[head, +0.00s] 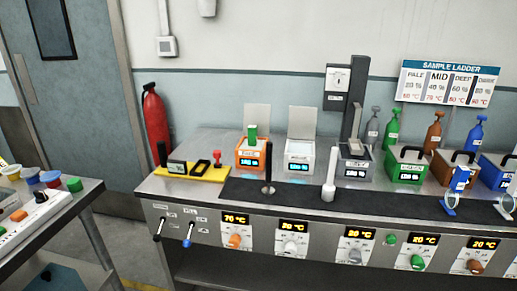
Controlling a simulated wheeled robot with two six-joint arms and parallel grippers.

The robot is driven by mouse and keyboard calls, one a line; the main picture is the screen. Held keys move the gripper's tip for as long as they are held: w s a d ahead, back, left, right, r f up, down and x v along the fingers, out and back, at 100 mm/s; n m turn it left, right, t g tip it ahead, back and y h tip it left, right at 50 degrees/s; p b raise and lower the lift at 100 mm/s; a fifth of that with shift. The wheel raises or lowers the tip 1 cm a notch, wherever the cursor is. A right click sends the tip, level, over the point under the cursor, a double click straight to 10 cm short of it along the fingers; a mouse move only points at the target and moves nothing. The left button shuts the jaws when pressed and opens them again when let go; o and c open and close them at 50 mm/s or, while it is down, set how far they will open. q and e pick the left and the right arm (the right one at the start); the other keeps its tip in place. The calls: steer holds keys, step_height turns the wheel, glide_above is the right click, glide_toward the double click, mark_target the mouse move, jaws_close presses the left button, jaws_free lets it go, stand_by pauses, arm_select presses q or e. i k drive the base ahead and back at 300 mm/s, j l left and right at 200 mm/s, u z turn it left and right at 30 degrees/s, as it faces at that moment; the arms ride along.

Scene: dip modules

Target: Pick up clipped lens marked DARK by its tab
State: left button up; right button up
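Two clipped lenses stand at the right end of the black mat. One lens (450,205) has a blue upright clip (460,178) above its round ring. The other lens (504,206) is close to the right picture edge, with part of its blue clip cut off. No DARK mark can be read on either lens, so I cannot tell which one carries it. Neither of my grippers is in view.
The metal bench (190,185) carries a black mat (370,200) with free room in its middle. Coloured boxes stand behind it, including orange (250,157), green (404,170) and blue (497,176). A sample ladder sign (449,83) stands behind. A side table (75,212) is at left.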

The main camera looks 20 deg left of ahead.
mark_target(252, 129)
steer(key=i+j+z, duration=0.2)
steer(key=j, duration=0.35)
steer(key=j+z, duration=0.2)
steer(key=j, duration=0.35)
steer(key=i+j+z, duration=0.2)
steer(key=j, duration=0.45)
steer(key=k+l, duration=0.05)
